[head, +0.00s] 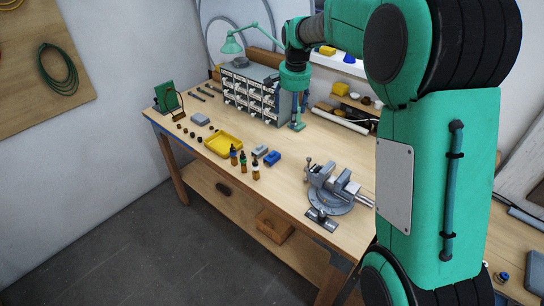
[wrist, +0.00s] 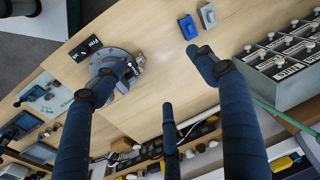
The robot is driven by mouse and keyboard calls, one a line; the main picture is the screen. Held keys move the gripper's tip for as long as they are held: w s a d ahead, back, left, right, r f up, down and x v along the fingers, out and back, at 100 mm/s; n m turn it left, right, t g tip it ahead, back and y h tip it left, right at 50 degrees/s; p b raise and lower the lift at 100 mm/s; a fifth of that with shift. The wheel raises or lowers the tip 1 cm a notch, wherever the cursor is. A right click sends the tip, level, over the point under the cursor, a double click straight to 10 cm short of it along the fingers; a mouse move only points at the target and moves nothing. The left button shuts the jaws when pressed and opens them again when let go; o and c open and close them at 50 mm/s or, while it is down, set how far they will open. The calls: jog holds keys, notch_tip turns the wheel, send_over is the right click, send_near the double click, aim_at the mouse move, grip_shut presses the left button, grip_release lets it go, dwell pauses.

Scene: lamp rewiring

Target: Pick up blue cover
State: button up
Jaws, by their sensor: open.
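The blue cover (head: 271,158) lies on the workbench (head: 318,147), just right of a similar grey block (head: 260,150). In the wrist view, the blue cover (wrist: 187,27) is near the top edge, beyond my fingertips, with the grey block (wrist: 208,15) to its right. My gripper (head: 297,124) is over the bench in front of the drawer cabinet, up and to the right of the blue cover in the head view. In the wrist view, my gripper (wrist: 165,65) has its dark blue fingers spread wide, with nothing between them. The cover is apart from the fingers.
A grey vise (head: 338,187) stands right of the cover. Several small bottles (head: 243,160) and a yellow tray (head: 223,144) are to its left. The drawer cabinet (head: 249,92) stands behind. Bare bench top lies between the cover and the vise.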

jog(key=w+a+f+m+p, duration=0.1)
jog(key=w+a+f, duration=0.2)
jog(key=w+f, duration=0.55)
jog(key=m+g+p, duration=0.1)
jog(key=m+g, duration=0.1)
send_over(274, 157)
notch_tip(274, 157, down, 10)
jog(key=shift+w+f, duration=0.15)
jog(key=shift+f, duration=0.05)
jog(key=shift+f, duration=4.3)
jog(key=shift+f, duration=0.1)
jog(key=shift+f, duration=2.5)
jog(key=shift+c, duration=0.5)
